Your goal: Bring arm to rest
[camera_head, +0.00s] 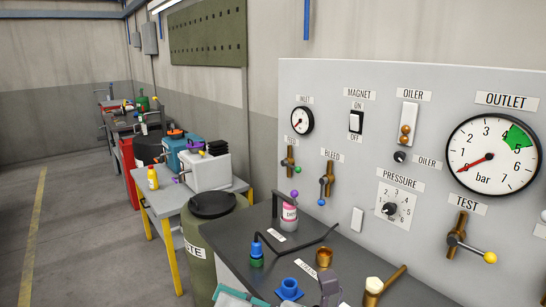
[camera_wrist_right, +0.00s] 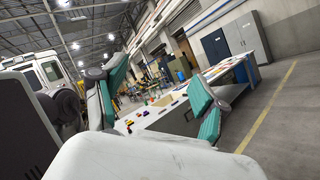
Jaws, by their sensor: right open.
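My right gripper (camera_head: 238,297) shows only in part at the bottom edge of the head view, as pale grey and teal finger pieces in front of the dark bench. In the right wrist view, the fingers of my right gripper (camera_wrist_right: 160,85) stand wide apart with teal pads and nothing between them. Behind them, that view shows the hall and a grey bench. My left gripper is in neither view.
A gauge panel (camera_head: 343,205) with valves and switches stands at the right. The dark bench (camera_head: 225,238) below it holds a pink-white bottle (camera_head: 289,217) and blue fittings (camera_head: 289,288). A green drum (camera_head: 205,265) and a grey table (camera_head: 165,203) stand left. The left floor is clear.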

